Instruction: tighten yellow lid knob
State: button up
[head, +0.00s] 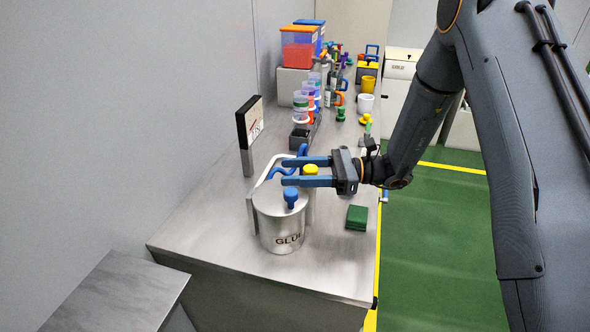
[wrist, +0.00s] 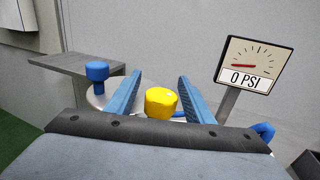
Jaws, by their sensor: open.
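A metal pot marked "GLU" (head: 280,228) stands near the front of the bench. A blue knob (head: 290,197) stands on its lid, and it also shows at the left in the wrist view (wrist: 97,72). The yellow lid knob (head: 310,170) is at the far right side of the pot, partly behind my gripper (head: 284,171). In the wrist view the yellow knob (wrist: 161,102) sits between my two blue fingers, with gaps on both sides. My gripper is open, its fingers pointing left over the pot.
A gauge sign (head: 249,122) stands behind the pot and reads 0 PSI in the wrist view (wrist: 254,67). A green block (head: 357,217) lies right of the pot. Cups, bottles and bins crowd the far bench. The front bench corner is clear.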

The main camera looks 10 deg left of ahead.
jog(key=shift+c, duration=0.2)
jog(key=c, duration=1)
jog(key=shift+w+m+t, duration=0.1)
jog(key=shift+m+t, duration=0.2)
jog(key=shift+t, duration=0.2)
jog(key=shift+w+d+r+m+t+h+p, duration=0.1)
jog(key=shift+w+d+m+t+h+p, duration=0.3)
jog(key=shift+m+t+h, duration=1.4)
jog(key=shift+w+d+f+m+t+h+p, duration=0.1)
jog(key=shift+w+m+t+h+p, duration=0.55)
jog(key=shift+m+t, duration=2.25)
jog(key=shift+w+d+r+m+t+h+p, duration=0.2)
jog(key=shift+w+m+t+h, duration=0.75)
jog(key=shift+t, duration=2.55)
jog(key=shift+s+f+m, duration=0.1)
jog(key=shift+s+m, duration=0.1)
jog(key=shift+m, duration=0.15)
